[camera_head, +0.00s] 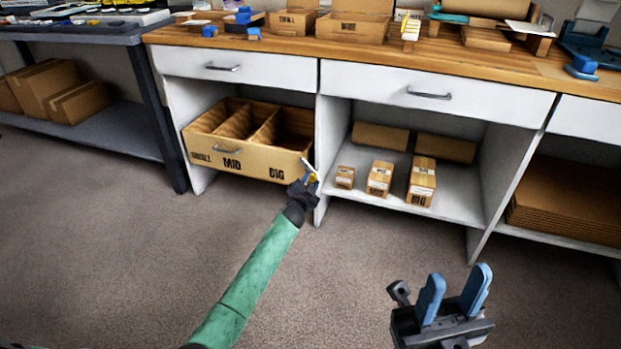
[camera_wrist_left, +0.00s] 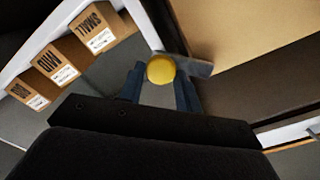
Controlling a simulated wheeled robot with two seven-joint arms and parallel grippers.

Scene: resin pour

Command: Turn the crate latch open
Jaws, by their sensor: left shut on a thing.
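The crate (camera_head: 250,165), with SMALL, MID and BIG compartments, sits on the lower left shelf of the bench. The crate latch (camera_head: 308,164), a pale metal bar with a yellow knob, is at its front right corner. In the left wrist view the latch's yellow knob (camera_wrist_left: 161,69) sits between the blue fingers, with the grey bar running to the right. My left gripper (camera_head: 311,181) is shut on this knob; its fingers also show in the left wrist view (camera_wrist_left: 160,86). The bar slants in the head view. My right gripper (camera_head: 456,282) is open and empty at the lower right.
Several boxes, including a BIG box (camera_head: 421,183), stand on the shelf right of the crate, close beside the left gripper. A divider (camera_head: 320,192) separates the bays. The wooden bench top (camera_head: 440,58) carries boxes and tools. The carpet (camera_head: 130,250) in front is clear.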

